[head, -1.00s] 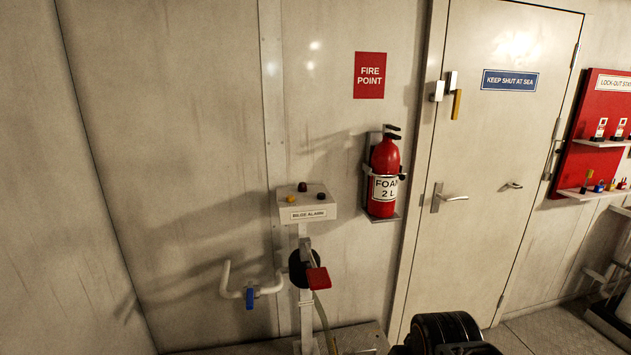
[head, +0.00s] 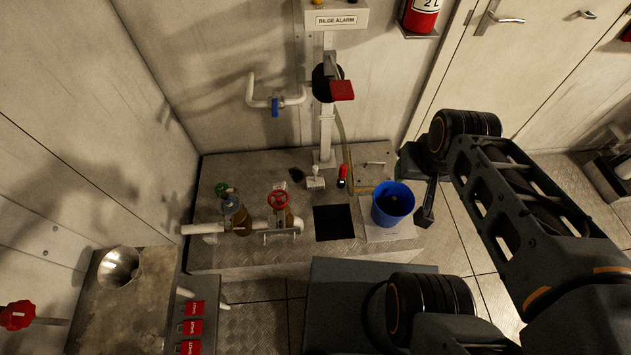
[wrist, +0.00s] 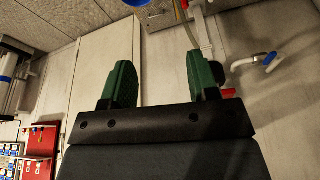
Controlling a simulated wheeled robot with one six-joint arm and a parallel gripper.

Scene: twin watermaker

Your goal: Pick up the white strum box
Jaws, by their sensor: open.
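A small white piece with a knob on top, which looks like the strum box (head: 315,180), sits on the raised metal plinth (head: 250,170) in the head view. It is at the foot of the white post, just behind the square dark opening. My gripper (head: 425,205) hangs to the right of it, beside the blue bucket, and is well apart from it. In the wrist view my gripper (wrist: 160,68) has two green-padded fingers spread wide with nothing between them. The white piece cannot be made out in the wrist view.
A blue bucket (head: 393,204) stands between the white piece and my gripper. A red-and-black torch-like item (head: 342,176) is close on its right. A red valve wheel (head: 279,200) and white pipe (head: 205,228) are to the left. The square opening (head: 333,222) lies in front.

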